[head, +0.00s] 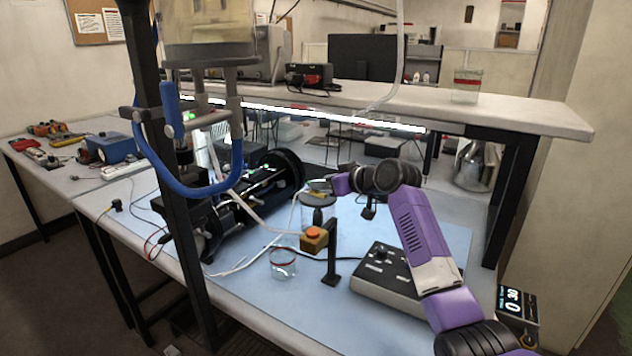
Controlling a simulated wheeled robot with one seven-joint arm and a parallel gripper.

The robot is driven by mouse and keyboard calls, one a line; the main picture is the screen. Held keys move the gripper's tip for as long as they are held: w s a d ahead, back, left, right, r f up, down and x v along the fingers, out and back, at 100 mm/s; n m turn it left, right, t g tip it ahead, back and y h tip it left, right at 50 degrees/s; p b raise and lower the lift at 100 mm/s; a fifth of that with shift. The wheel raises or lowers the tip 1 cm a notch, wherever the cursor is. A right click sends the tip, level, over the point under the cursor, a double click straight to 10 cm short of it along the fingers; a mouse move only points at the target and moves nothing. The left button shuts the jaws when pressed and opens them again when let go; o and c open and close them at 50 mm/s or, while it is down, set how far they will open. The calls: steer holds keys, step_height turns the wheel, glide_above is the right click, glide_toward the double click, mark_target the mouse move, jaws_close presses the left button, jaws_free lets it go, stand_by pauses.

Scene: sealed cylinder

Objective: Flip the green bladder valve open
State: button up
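A small bright green spot (189,116) shows at the left, beside the black upright post and near the blue tubing. It is too small to tell whether it is the green bladder valve or how it is set. My purple arm reaches up from the lower right and bends left at a dark joint. My gripper (321,187) is at the far end of the arm, close to a clear jar (317,213). It is well to the right of the green spot. Its fingers are too small to make out, and I see nothing clearly held.
A black cylinder apparatus (265,180) lies on the blue mat. Thick blue tubing (200,190) loops around the black post (172,180). A raised shelf (470,107) spans the back.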

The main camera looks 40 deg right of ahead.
steer(key=shift+x, duration=1.75)
jaws_close()
